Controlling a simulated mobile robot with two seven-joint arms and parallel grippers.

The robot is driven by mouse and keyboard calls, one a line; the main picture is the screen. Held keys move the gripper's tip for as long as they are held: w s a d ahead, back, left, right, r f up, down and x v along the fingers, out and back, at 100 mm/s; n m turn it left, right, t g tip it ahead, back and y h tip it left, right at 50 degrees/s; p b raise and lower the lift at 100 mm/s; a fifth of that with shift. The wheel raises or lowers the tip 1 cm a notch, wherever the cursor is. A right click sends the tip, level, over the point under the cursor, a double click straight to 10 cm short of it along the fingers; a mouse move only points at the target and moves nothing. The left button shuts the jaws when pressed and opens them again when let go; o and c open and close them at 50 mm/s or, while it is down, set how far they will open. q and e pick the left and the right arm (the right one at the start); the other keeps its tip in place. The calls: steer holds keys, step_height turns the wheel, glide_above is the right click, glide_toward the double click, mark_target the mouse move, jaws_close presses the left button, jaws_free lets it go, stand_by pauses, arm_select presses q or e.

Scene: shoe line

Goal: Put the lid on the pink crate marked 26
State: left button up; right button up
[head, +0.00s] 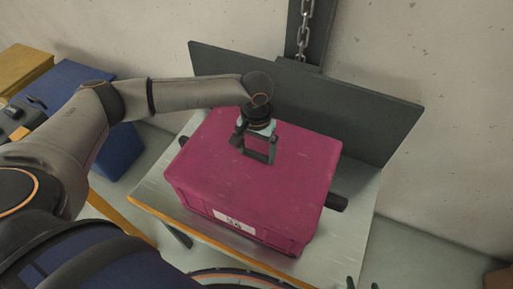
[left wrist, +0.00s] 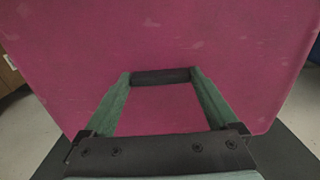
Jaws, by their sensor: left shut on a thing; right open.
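The pink crate (head: 240,222) stands on a small metal table, with a white label on its front wall; the number on it is too blurred to read surely. The pink lid (head: 215,145) lies flat over the crate's top, its edges about in line with the walls; I cannot tell whether a thin gap is left. My left gripper (head: 258,158) points down at the lid's middle. In the left wrist view its fingers (left wrist: 160,77) are shut on the lid's dark handle bar. My right gripper (head: 362,285) shows only as dark fingertips, open, at the bottom edge.
A dark upright panel (head: 360,120) stands close behind the crate, with a chain (head: 305,25) on a post above it. A blue box (head: 115,150) and a yellow box (head: 25,65) are at the left. A strip of bare table (head: 350,225) lies right of the crate.

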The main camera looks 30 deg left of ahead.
arm_select(q)
steer(key=shift+f+p, duration=0.3)
steer(key=shift+p, duration=0.95)
stand_by(1.2)
steer(key=o, duration=1.2)
steer(key=shift+c, duration=0.2)
step_height(320, 180, up, 3)
steer(key=p, duration=0.3)
steer(key=shift+f, duration=0.15)
steer(key=shift+r, duration=2.15)
